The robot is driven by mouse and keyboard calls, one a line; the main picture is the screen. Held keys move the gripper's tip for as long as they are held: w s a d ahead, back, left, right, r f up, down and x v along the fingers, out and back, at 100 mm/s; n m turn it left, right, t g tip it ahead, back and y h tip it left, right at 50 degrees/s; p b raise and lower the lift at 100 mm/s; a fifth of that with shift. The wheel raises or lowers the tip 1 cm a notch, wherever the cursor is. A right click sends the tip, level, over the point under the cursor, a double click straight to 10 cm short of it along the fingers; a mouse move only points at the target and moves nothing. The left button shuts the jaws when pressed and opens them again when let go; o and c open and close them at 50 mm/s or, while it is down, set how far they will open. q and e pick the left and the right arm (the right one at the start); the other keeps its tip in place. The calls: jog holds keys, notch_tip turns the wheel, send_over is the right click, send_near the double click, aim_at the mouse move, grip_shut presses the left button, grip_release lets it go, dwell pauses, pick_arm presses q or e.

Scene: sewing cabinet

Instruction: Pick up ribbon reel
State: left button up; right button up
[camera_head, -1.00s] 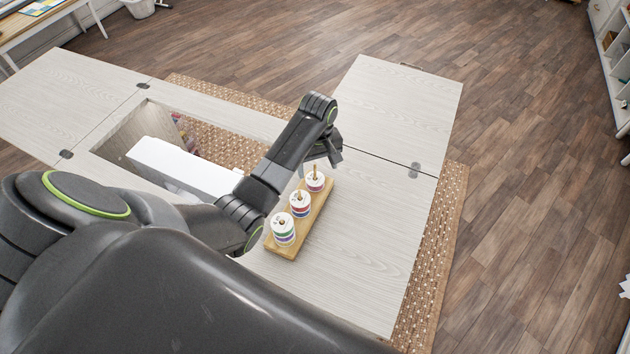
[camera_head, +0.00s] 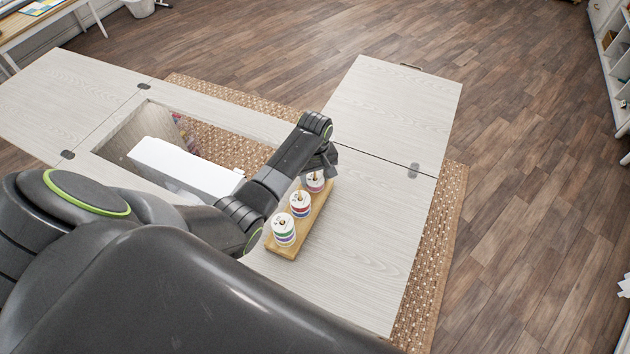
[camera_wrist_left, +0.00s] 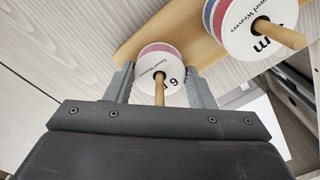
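The wooden rack (camera_head: 281,251) lies on the cabinet top and carries three stacks of ribbon reels on pegs. The near stack (camera_head: 284,234) and middle stack (camera_head: 300,207) are clear of my gripper. At the rack's far end, a ribbon reel (camera_head: 315,184) is partly hidden under my left gripper (camera_head: 323,166). In the left wrist view this reel (camera_wrist_left: 152,64), with a white label and a wooden peg (camera_wrist_left: 160,85), sits between the two fingers of my left gripper (camera_wrist_left: 159,78). The fingers are apart on either side, close to its rim; a firm grip does not show. My right gripper is out of view.
The pale wooden cabinet top (camera_head: 350,270) is bare right of the rack. An opening in it holds a white object (camera_head: 185,168) left of my arm. A side leaf (camera_head: 400,105) extends beyond the hinge. A woven rug (camera_head: 432,270) lies underneath.

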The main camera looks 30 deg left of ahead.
pick_arm(q)
jog(key=c, duration=0.4)
jog(key=shift+c, duration=0.2)
notch_tip(320, 180, up, 10)
jog(key=shift+r+b, duration=0.25)
jog(key=shift+b, duration=0.15)
notch_tip(320, 180, up, 8)
jog(key=p, duration=0.6)
jog(key=shift+f, duration=0.25)
